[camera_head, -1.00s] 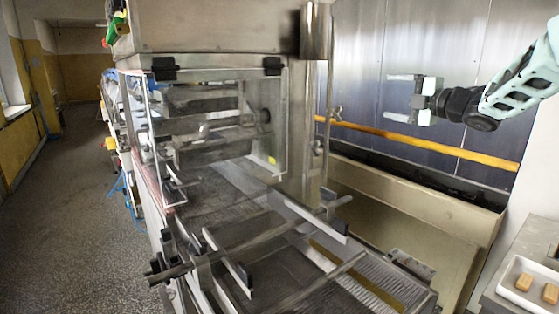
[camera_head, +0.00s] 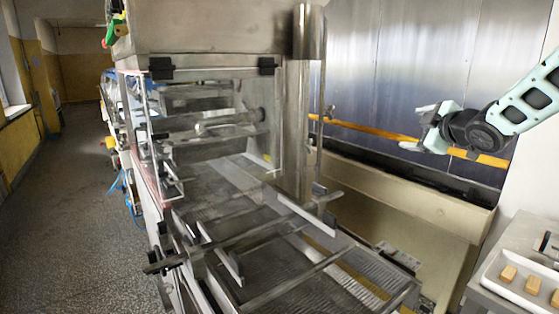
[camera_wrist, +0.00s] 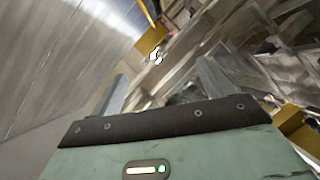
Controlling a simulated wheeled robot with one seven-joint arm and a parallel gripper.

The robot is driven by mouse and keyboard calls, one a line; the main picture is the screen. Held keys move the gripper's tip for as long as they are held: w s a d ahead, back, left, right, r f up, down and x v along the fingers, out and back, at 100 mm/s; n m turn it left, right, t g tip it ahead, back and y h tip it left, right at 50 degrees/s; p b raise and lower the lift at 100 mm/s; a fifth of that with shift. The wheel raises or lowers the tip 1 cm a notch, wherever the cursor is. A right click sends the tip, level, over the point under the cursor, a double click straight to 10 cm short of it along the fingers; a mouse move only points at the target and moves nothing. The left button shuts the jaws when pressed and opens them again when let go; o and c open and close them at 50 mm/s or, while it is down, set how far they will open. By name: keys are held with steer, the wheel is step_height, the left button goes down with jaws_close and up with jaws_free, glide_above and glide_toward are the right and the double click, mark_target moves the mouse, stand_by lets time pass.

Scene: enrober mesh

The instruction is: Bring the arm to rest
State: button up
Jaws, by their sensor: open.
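My gripper (camera_head: 418,129) is at the right in the head view, raised in front of the metal wall and above the beige trough. It is open, with nothing seen between its fingers. My pale green arm reaches in from the right edge. The surroundings there are tilted and blurred.
The enrober machine (camera_head: 215,38) with its mesh belt (camera_head: 285,255) stands in the middle. A beige trough (camera_head: 400,200) and yellow rail (camera_head: 375,134) run along the metal wall. A white tray (camera_head: 520,294) holding brown pieces (camera_head: 533,285) is at lower right. Open floor lies at left.

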steer(key=s+a+f+m+g+h, duration=0.1)
steer(key=s+f+m+g, duration=0.5)
steer(key=s, duration=0.5)
steer(key=s+a+f+m+g+h, duration=0.1)
steer(key=s+f+m+g, duration=0.15)
steer(key=s+f, duration=0.7)
steer(key=s+a+f+m+g+h, duration=0.1)
steer(key=s+f+m+g, duration=0.4)
steer(key=s, duration=0.8)
steer(key=s+a+f+n+g+b, duration=0.1)
steer(key=s+a+f+n+b, duration=0.4)
steer(key=a+f+b, duration=0.5)
steer(key=s+a+f+n+b, duration=0.2)
steer(key=s+a+f+b, duration=0.7)
steer(key=b, duration=0.4)
step_height(320, 180, up, 17)
steer(key=w+d+p, duration=0.1)
steer(key=p, duration=1.7)
steer(key=shift+w+d+y, duration=0.2)
steer(key=shift+w+y, duration=0.1)
steer(key=shift+y, duration=0.1)
